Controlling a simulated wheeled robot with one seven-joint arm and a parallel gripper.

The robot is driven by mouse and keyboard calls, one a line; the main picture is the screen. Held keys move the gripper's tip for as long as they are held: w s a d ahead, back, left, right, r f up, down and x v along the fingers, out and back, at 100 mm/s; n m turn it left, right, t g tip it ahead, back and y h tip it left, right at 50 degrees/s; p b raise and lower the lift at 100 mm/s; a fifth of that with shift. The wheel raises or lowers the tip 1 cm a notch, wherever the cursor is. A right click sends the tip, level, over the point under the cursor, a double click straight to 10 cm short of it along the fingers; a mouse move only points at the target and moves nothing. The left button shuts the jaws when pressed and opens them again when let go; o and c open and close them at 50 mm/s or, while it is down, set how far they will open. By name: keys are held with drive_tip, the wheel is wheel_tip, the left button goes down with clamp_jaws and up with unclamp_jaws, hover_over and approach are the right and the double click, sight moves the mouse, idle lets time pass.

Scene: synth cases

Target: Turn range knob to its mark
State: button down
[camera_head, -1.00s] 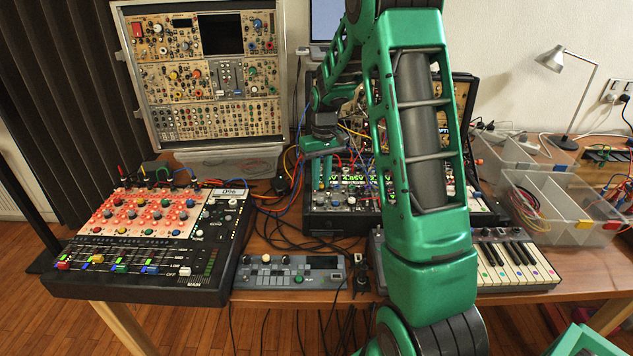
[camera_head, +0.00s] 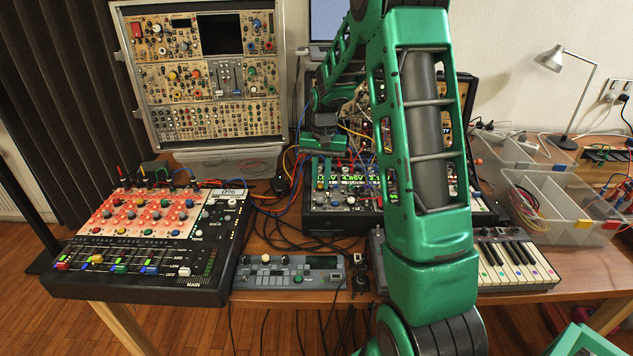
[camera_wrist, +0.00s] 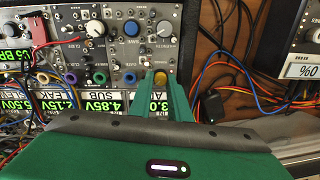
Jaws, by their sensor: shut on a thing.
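In the wrist view, my gripper (camera_wrist: 161,80) reaches up to the modular synth panel (camera_wrist: 125,55). Its two green fingers are shut on a small yellow-topped knob (camera_wrist: 161,77) at the panel's lower right corner, and they hide its sides. I cannot read its label or see its pointer or mark. A blue-topped knob (camera_wrist: 131,28) and a grey knob (camera_wrist: 164,28) sit above it. In the head view, my gripper (camera_head: 321,181) is at the left part of the black synth case (camera_head: 340,222), and the held knob is hard to make out there.
Patch cables (camera_wrist: 225,75) hang right of the panel in the wrist view. In the head view, a red-panelled mixer (camera_head: 150,235) stands at left, a small grey unit (camera_head: 290,272) in front, a keyboard (camera_head: 515,262) at right. Clear bins (camera_head: 560,215) stand further right.

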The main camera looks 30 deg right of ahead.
sight(320, 184)
drive_tip(key=shift+w+a+r, duration=0.15)
drive_tip(key=shift+w+a, duration=0.05)
drive_tip(key=shift+w, duration=0.1)
drive_tip(key=c, duration=1.7)
unclamp_jaws()
drive_tip(key=shift+o, duration=0.2)
drive_tip(key=shift+s, duration=0.15)
drive_tip(key=shift+d, duration=0.1)
wheel_tip(320, 184, up, 11)
drive_tip(key=shift+f, duration=0.2)
drive_tip(key=shift+s, duration=0.1)
